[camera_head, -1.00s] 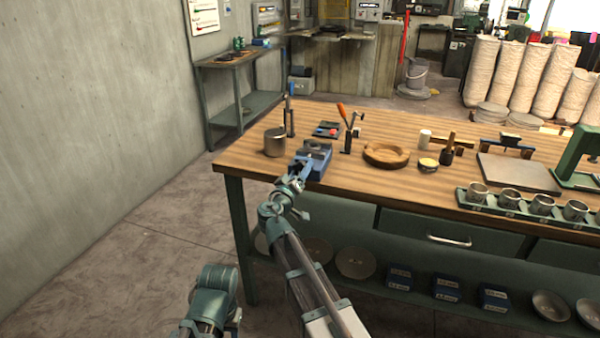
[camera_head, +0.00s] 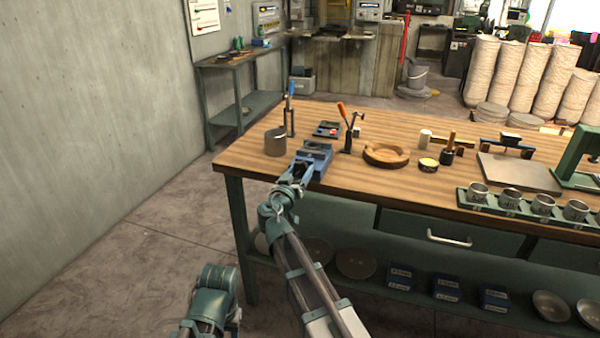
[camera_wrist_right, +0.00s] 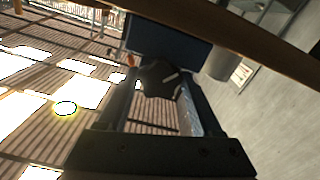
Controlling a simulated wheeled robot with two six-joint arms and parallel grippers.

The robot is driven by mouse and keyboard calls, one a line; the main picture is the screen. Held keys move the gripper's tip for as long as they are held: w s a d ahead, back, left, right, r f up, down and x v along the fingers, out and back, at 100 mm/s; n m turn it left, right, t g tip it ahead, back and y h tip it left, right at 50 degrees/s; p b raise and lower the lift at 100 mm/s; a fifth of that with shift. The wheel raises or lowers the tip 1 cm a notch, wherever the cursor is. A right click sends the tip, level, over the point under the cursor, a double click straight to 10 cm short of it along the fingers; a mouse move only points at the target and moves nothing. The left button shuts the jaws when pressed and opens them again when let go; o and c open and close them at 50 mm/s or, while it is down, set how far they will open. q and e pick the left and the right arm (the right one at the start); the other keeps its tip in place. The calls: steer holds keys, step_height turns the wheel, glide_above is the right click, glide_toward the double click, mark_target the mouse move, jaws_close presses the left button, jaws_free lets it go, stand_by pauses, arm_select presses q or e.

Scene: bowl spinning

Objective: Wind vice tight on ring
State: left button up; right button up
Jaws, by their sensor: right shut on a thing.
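The blue vice (camera_head: 318,151) is fixed at the near left edge of the workbench, its dark jaws facing up. My right gripper (camera_head: 299,171) is at the vice's front end. In the right wrist view the gripper (camera_wrist_right: 163,85) is shut on a dark lobed knob (camera_wrist_right: 158,80), the vice's handle, with the blue vice body (camera_wrist_right: 170,42) just beyond it. I cannot make out a ring between the jaws. A round wooden ring-like piece (camera_head: 386,155) lies on the bench right of the vice. My left gripper is not in view.
A grey metal cup (camera_head: 275,142) stands left of the vice, with upright tools (camera_head: 289,115) behind it. An orange-handled tool (camera_head: 342,110) stands to the right. The wooden bench top (camera_head: 250,150) is clear near its left corner. Several cups stand in a green rack (camera_head: 497,199).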

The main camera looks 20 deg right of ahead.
steer(key=shift+s, duration=0.1)
steer(key=o, duration=1.4)
steer(key=shift+c, duration=0.2)
steer(key=v, duration=1.3)
steer(key=shift+s+a, duration=0.25)
steer(key=shift+a, duration=0.05)
